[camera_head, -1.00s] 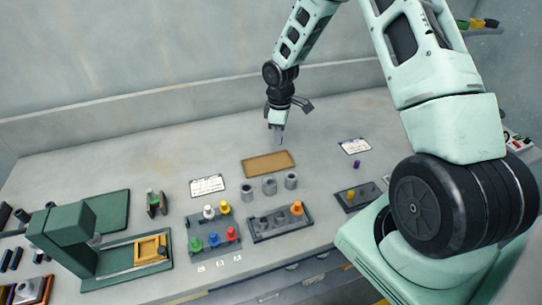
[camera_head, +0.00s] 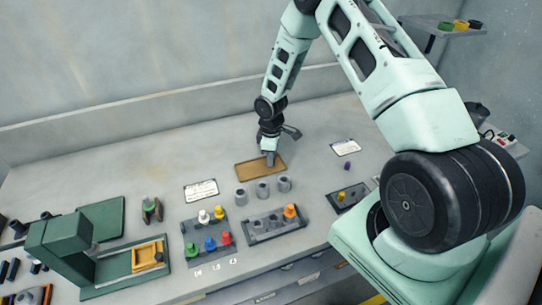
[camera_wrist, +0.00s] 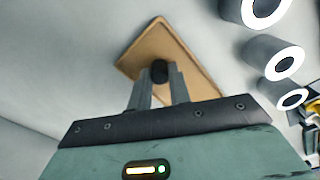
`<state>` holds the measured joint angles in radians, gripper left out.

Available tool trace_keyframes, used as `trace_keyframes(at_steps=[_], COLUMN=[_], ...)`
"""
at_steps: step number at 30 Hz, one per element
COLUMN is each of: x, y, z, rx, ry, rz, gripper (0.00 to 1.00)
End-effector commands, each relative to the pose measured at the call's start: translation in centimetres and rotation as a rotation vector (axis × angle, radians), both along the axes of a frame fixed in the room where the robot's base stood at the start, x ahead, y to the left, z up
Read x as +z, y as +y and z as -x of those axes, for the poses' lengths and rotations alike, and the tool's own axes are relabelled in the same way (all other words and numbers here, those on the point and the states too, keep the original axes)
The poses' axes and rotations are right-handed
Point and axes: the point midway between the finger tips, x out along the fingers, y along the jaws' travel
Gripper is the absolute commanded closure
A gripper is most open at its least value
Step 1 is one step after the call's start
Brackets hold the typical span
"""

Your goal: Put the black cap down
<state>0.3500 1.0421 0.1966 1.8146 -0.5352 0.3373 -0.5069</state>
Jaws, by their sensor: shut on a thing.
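The black cap (camera_wrist: 159,71) shows in the wrist view between the two fingertips of my gripper (camera_wrist: 160,84), which is shut on it. Behind the cap lies a shallow tan tray (camera_wrist: 150,40); I cannot tell whether the cap touches it. In the head view my gripper (camera_head: 270,160) is over the tan tray (camera_head: 246,172), near its right part, and the cap is too small to make out there.
Several grey cylinders (camera_head: 263,190) stand just in front of the tray, and they show at the upper right of the wrist view (camera_wrist: 272,57). A dark rack with an orange piece (camera_head: 290,211) and a rack of coloured pieces (camera_head: 206,242) are nearer. The table behind the tray is bare.

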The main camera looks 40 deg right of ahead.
Motion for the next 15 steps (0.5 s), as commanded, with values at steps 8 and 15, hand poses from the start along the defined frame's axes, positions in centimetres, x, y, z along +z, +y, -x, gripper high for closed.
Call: trace_keyframes(at_steps=[8, 15], x=[-0.13, 0.46], y=[0.01, -0.01], z=[0.01, -0.04], rx=[0.0, -0.001], ry=[0.0, -0.001], rz=[0.0, 0.0], gripper=[0.59, 0.59])
